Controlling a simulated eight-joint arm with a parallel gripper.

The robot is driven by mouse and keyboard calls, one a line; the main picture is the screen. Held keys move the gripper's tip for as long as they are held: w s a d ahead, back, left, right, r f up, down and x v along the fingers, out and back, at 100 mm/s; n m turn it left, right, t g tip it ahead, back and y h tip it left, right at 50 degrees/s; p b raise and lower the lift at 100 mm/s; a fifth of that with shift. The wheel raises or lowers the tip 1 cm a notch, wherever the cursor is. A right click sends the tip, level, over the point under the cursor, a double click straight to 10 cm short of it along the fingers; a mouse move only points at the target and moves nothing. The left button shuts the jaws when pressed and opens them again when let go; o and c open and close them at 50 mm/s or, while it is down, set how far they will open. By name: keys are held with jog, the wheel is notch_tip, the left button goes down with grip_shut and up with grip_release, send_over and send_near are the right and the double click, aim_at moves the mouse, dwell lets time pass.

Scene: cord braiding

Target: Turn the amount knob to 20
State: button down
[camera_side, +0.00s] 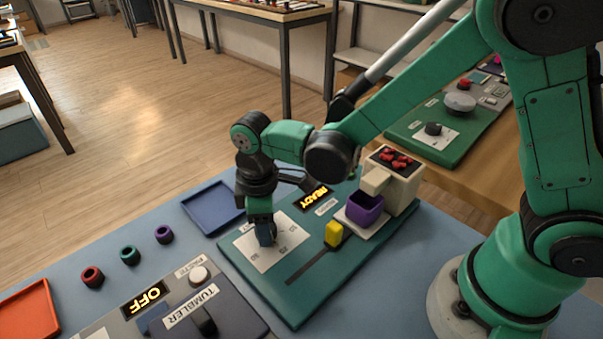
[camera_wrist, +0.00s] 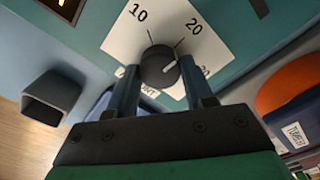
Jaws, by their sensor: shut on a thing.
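The amount knob (camera_wrist: 160,66) is round and dark with a short pale mark. It sits on a white dial card (camera_wrist: 122,42), which also shows in the side view (camera_side: 288,240). In the wrist view the card reads 10 at upper left and 20 at upper right; another number at lower right is partly hidden by a finger. The mark points right, below the direction of the 20. My gripper (camera_wrist: 159,78) is shut on the knob, one finger on each side. In the side view my gripper (camera_side: 263,236) points down over the card and hides the knob.
The teal panel (camera_side: 310,292) also bears a lit READY display (camera_side: 313,198), a yellow slider handle (camera_side: 334,234) and a dispenser (camera_side: 403,190) with a purple cup (camera_side: 364,210). A blue tray (camera_side: 213,207) lies behind. The TUMBLER unit (camera_side: 225,318) stands at the front left.

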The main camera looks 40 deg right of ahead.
jog(key=shift+n, duration=0.4)
jog(key=shift+c, duration=1.7)
grip_release()
jog(key=shift+r, duration=0.1)
jog(key=shift+r, duration=2.7)
notch_tip(320, 180, up, 7)
